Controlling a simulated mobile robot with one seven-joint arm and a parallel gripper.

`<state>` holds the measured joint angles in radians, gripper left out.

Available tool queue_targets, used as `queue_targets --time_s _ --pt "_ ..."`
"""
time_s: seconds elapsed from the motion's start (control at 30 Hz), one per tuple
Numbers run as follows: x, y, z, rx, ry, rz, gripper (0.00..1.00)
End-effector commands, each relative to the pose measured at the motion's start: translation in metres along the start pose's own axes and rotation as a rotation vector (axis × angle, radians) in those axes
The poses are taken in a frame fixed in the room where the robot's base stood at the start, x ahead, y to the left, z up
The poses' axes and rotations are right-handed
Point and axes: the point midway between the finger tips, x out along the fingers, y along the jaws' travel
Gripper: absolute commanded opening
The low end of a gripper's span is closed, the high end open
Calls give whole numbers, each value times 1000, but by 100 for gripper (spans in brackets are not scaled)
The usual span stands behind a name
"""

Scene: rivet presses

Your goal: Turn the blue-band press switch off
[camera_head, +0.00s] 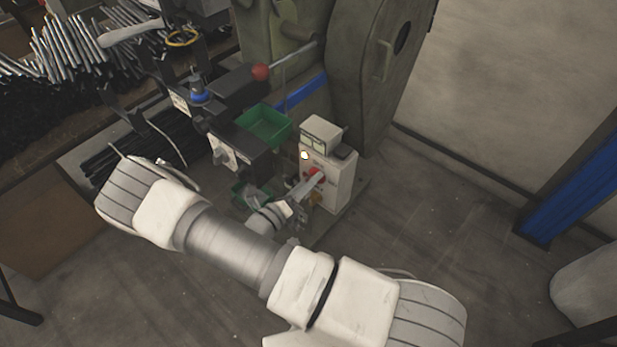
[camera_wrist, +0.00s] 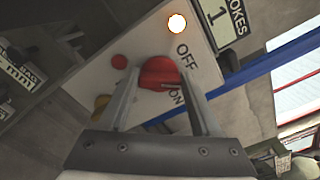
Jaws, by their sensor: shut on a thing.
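The red switch knob (camera_wrist: 158,71) sits on a white control box (camera_head: 342,180), which stands beside the green press (camera_head: 345,75) with the blue band (camera_head: 307,92). My gripper (camera_wrist: 160,82) is shut on the knob, one finger on each side. In the head view my gripper (camera_head: 309,184) reaches the red knob (camera_head: 317,173) from the lower left. In the wrist view the OFF label (camera_wrist: 186,56) and ON label (camera_wrist: 176,97) show by the knob. A small grey mark on the knob lies between them; its exact setting is unclear. A lamp (camera_wrist: 177,23) on the box glows.
A green bin (camera_head: 264,124) and black tooling (camera_head: 240,150) stand left.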

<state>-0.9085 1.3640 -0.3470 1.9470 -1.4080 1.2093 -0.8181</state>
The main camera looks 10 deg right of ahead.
Motion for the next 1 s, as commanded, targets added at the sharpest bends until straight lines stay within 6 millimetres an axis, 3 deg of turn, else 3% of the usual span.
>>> queue_targets --time_s 0.5,1.0 --pt "-1 2 0 -458 -1 1 9" --pt "-1 3 -1 -665 -1 1 9"
